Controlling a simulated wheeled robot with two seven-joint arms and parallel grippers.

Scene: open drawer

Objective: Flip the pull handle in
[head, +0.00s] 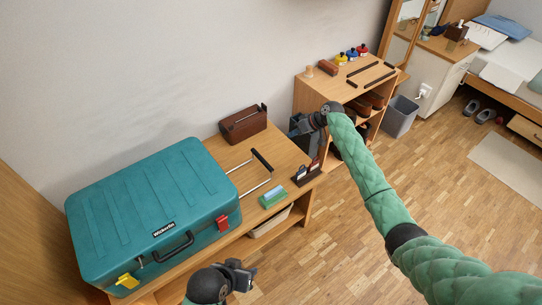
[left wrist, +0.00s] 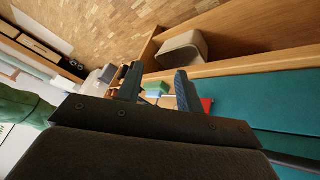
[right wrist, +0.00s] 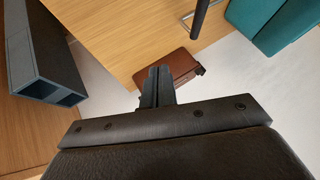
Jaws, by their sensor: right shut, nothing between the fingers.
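A teal suitcase (head: 150,210) lies on a wooden bench. Its pull handle, two metal rods with a black grip (head: 262,160), stands extended from its right end over the bench. In the right wrist view the grip (right wrist: 203,18) shows at the top edge, with the suitcase (right wrist: 268,22) to its right. My right gripper (head: 298,129) is beyond and to the right of the grip, apart from it; its fingers (right wrist: 157,82) are closed together and empty. My left gripper (head: 246,274) is in front of the bench, with its fingers (left wrist: 158,88) apart and nothing between them.
A brown box (head: 243,122) stands at the bench's back, behind the handle. A green-and-teal block (head: 272,196) and a dark card stand (head: 307,172) sit near its front right. A wooden shelf (head: 350,75) stands beyond, with a grey bin (head: 400,117) beside it.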

